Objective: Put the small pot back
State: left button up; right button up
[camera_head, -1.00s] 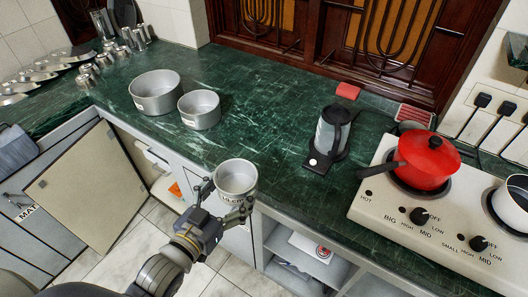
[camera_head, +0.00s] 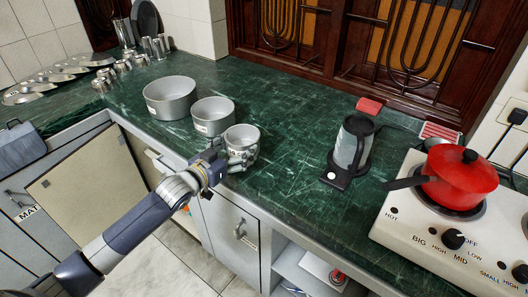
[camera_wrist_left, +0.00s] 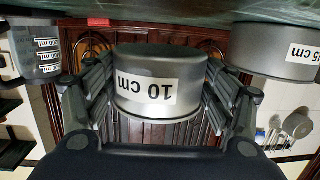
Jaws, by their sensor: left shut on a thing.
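The small pot (camera_head: 242,139) is a grey metal pot with a "10 cm" label, which reads upside down in the left wrist view (camera_wrist_left: 147,90). My left gripper (camera_head: 234,160) is shut on its sides, with one finger on each side in the left wrist view (camera_wrist_left: 158,95). The pot is upright over the front part of the green counter, to the right of the medium pot (camera_head: 213,116). I cannot tell if its base touches the counter. The largest pot (camera_head: 170,97) stands farther left. My right gripper is not in view.
A kettle (camera_head: 352,145) stands on its dark base to the right. A red saucepan (camera_head: 458,180) sits on the white stove (camera_head: 420,232). The green counter (camera_head: 290,115) between pots and kettle is clear. A cabinet door (camera_head: 90,185) hangs open below.

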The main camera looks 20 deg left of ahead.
pick_arm(q)
send_over(263, 160)
jog(key=shift+w+f, duration=0.1)
jog(key=shift+f, duration=2.05)
jog(key=o, duration=1.3)
jog(key=v, duration=1.2)
